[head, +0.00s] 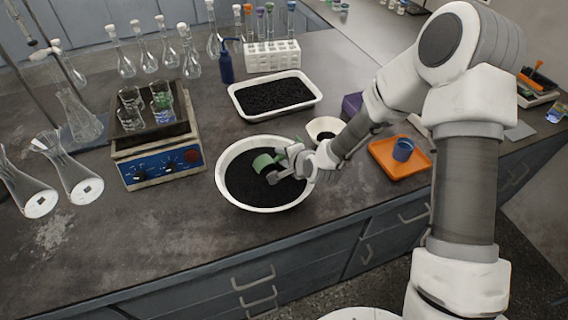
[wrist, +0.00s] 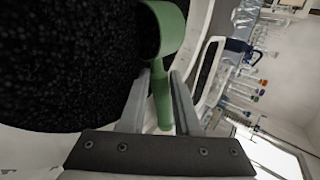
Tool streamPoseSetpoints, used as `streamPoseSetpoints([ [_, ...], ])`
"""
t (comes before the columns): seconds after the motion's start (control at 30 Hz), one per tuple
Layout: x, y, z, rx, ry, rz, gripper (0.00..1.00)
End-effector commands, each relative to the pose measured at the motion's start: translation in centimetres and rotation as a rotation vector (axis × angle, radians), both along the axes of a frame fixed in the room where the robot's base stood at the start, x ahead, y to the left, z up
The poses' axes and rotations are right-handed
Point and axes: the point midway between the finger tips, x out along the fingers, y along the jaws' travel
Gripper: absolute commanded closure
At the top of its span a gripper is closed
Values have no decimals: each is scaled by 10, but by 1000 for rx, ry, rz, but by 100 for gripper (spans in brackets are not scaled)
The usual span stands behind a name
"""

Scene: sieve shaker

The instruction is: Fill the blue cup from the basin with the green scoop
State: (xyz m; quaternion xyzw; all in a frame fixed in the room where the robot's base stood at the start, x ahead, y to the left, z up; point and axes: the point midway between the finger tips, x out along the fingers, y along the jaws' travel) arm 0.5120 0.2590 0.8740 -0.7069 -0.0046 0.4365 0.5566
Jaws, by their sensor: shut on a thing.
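The white round basin (head: 230,198) holds black granules and stands near the bench's front edge. The green scoop (head: 265,162) is over the basin, its bowl at or just above the granules; I cannot tell whether it touches them. My gripper (head: 281,167) is over the basin's right side, shut on the scoop's handle. In the wrist view the green handle (wrist: 162,100) lies between the two fingers (wrist: 160,95). The scoop's inside is mostly hidden. The blue cup (head: 403,149) stands upright on an orange tray (head: 386,165) to the right, apart from my gripper.
A white rectangular tray (head: 309,101) of black granules is behind the basin. A small white bowl (head: 318,124) is close behind my wrist. A hotplate (head: 160,163) with beakers stands left. Flasks and a white tube rack (head: 262,57) line the back.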

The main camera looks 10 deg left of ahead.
Motion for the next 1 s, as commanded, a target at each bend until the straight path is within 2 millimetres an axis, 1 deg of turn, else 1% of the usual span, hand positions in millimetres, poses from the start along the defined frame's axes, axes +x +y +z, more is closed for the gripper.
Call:
streamPoseSetpoints([
  [0.07,2,-1,7,-8,9,-4,100],
  [1.0,8,7,38,-182,235,3,100],
])
